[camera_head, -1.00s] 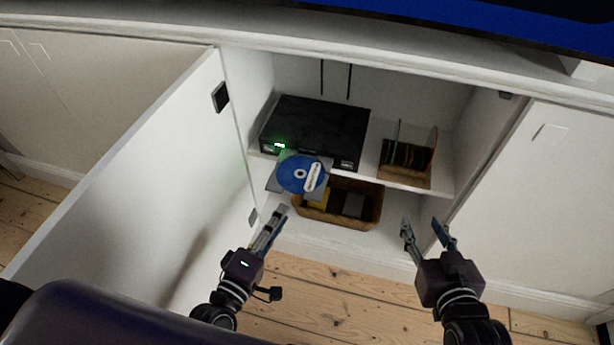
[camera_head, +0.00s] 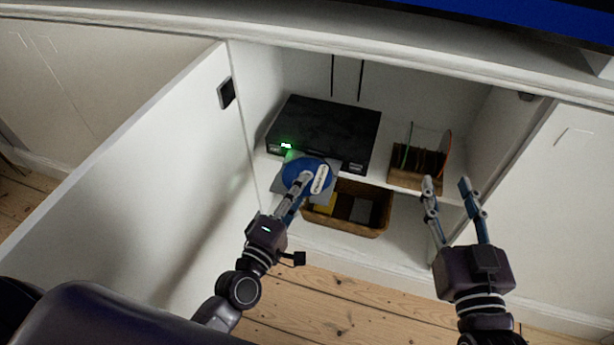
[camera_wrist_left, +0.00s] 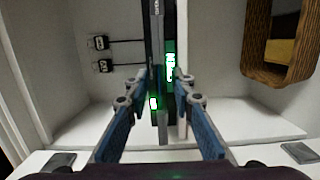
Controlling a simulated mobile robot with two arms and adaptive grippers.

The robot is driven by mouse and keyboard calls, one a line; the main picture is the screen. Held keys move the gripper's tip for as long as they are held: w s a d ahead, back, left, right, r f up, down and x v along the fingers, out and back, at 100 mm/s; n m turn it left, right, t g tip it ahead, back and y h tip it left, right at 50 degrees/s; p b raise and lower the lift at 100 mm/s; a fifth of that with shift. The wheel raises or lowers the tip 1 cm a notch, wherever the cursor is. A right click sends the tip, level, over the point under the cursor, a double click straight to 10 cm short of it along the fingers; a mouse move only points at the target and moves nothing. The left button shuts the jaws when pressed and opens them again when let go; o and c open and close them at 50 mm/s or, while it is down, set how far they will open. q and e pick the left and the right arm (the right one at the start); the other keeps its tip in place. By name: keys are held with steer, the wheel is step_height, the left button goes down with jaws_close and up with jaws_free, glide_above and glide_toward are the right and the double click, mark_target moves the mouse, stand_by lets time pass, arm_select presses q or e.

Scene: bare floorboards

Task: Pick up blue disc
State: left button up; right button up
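The blue disc (camera_head: 297,166) with a white label lies on the grey tray (camera_head: 280,184) sticking out of the black player (camera_head: 325,128). My left gripper (camera_head: 303,182) is at the disc's near edge and overlaps it in the head view. In the left wrist view my left gripper (camera_wrist_left: 165,82) has its fingers apart, on either side of the player and tray, which show edge-on between them. I cannot tell whether a finger touches the disc. My right gripper (camera_head: 448,184) is open and empty, in front of the cabinet's right side.
The player stands on the cabinet's upper shelf. A wooden rack (camera_head: 416,178) with thin upright cases stands to its right. A wicker basket (camera_head: 347,222) is on the level below. The open white door (camera_head: 140,170) borders the left. Floorboards (camera_head: 345,305) in front are bare.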

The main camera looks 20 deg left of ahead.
arm_select(q)
steer(key=shift+w, duration=0.1)
jaws_close()
steer(key=shift+r, duration=0.1)
stand_by(0.4)
